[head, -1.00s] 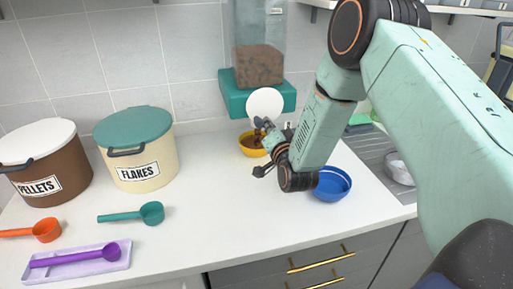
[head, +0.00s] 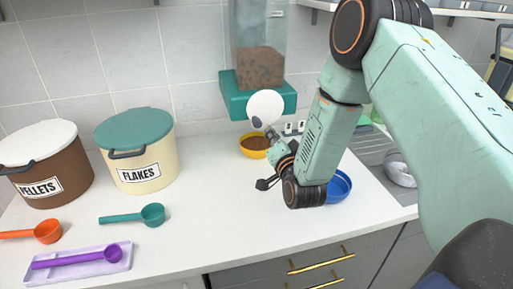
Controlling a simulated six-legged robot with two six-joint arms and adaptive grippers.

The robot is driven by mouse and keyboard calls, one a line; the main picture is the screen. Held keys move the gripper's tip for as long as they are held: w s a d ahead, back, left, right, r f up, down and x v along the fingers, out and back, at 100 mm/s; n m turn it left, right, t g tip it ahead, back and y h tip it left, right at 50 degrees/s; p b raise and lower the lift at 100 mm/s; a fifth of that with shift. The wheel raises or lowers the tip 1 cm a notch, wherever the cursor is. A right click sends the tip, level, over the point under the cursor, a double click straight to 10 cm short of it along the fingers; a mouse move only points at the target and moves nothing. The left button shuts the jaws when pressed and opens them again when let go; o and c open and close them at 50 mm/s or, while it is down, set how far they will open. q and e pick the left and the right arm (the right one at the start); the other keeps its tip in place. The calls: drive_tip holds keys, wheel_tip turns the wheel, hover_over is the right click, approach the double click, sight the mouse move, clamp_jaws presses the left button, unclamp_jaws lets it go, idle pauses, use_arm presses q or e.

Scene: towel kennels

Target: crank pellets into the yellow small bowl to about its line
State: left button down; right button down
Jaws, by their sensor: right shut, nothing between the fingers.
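The yellow small bowl (head: 244,150) stands on the counter below the pellet dispenser, with brown pellets (head: 256,143) in it. Its fill line cannot be made out. The dispenser has a clear hopper with brown pellets (head: 259,67), a teal base (head: 236,98) and a white round crank disc (head: 265,105) at its front. My left gripper is not in view.
A blue bowl (head: 340,186) is partly behind my right arm. Left are the pellets tub (head: 64,175), the flakes tub (head: 157,160), an orange scoop (head: 47,231), a teal scoop (head: 152,214) and a purple scoop (head: 112,252) on a tray (head: 80,269). The counter's front middle is clear.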

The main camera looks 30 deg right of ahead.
drive_tip(key=v, duration=0.4)
drive_tip(key=shift+s+p, duration=0.3)
drive_tip(key=shift+s, duration=0.05)
idle(0.6)
